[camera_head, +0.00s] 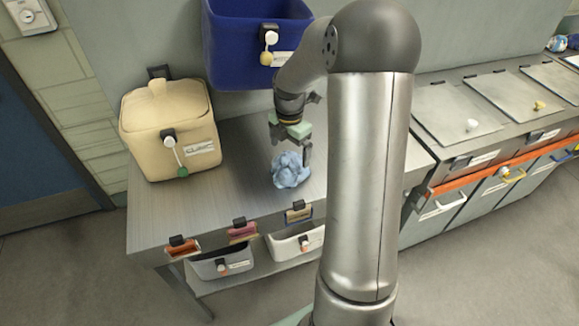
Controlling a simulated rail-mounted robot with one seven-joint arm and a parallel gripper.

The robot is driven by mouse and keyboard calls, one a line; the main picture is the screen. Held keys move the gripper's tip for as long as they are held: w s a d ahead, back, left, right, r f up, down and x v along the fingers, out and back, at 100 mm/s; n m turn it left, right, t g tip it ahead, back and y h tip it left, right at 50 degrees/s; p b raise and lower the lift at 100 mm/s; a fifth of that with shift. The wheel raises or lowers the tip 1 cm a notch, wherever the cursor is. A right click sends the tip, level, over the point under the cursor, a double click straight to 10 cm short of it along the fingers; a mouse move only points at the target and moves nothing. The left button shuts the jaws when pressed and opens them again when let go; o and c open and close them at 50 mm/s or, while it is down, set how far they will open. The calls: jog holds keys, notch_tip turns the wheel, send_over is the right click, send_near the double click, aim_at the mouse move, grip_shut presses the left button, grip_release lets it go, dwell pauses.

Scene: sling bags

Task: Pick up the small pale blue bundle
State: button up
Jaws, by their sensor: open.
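The small pale blue bundle (290,170) is a crumpled, cloth-like lump. It lies on the grey metal table (232,192), in front of the blue container. My gripper (291,147) is open, pointing down just above the bundle. One dark finger shows on the left and one on the right, the right one reaching lower beside the bundle's top edge. From this view I cannot tell whether a finger touches it. My arm hides the table to the right of the bundle.
A beige lidded container (168,125) stands on the table at left. A blue bin (240,50) hangs behind my gripper. A counter with lids (455,110) stands at right. The table's front left is clear.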

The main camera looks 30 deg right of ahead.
notch_tip(320, 180, down, 4)
jog(key=shift+f+p, duration=0.2)
jog(key=shift+p, duration=0.25)
jog(key=shift+d, duration=0.1)
jog(key=c, duration=0.8)
jog(key=shift+c, duration=0.3)
jog(key=shift+r, duration=0.15)
